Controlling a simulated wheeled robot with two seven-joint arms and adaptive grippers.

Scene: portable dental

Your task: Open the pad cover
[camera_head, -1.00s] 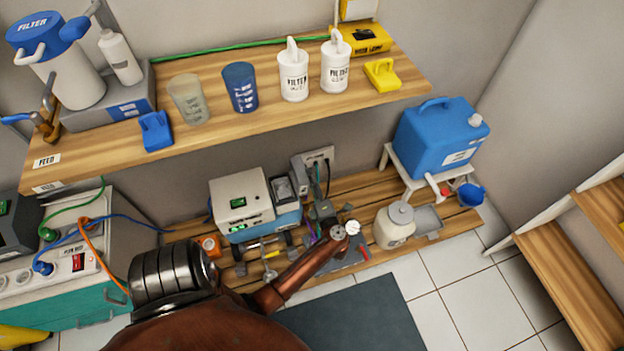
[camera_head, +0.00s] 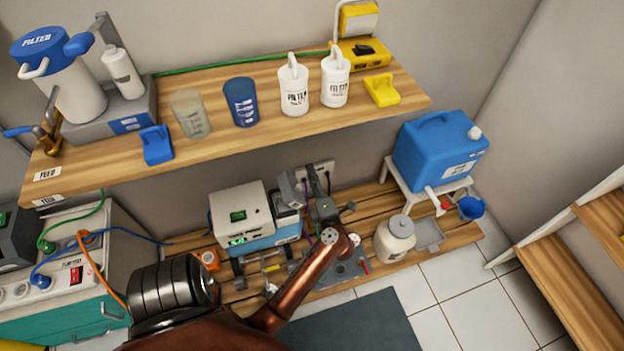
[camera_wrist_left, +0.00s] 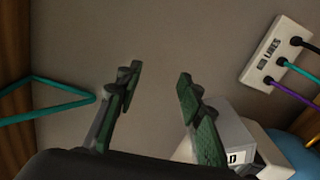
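I cannot make out for certain which part is the pad cover. A small grey box-shaped unit (camera_head: 287,192) stands against the right side of the white and blue machine (camera_head: 238,212) on the low wooden bench. A grey box with a partly hidden label also shows in the left wrist view (camera_wrist_left: 228,135), to the right of my fingers. My left gripper (camera_head: 323,207) is above the bench, to the right of the grey unit and below the wall socket panel. In the left wrist view its two fingers (camera_wrist_left: 157,82) are apart, with bare wall between them. My right gripper is not in view.
A socket panel (camera_head: 316,170) with cables is on the wall close to my left gripper; it also shows in the wrist view (camera_wrist_left: 277,55). A white jar (camera_head: 395,240) stands to the right on the bench.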

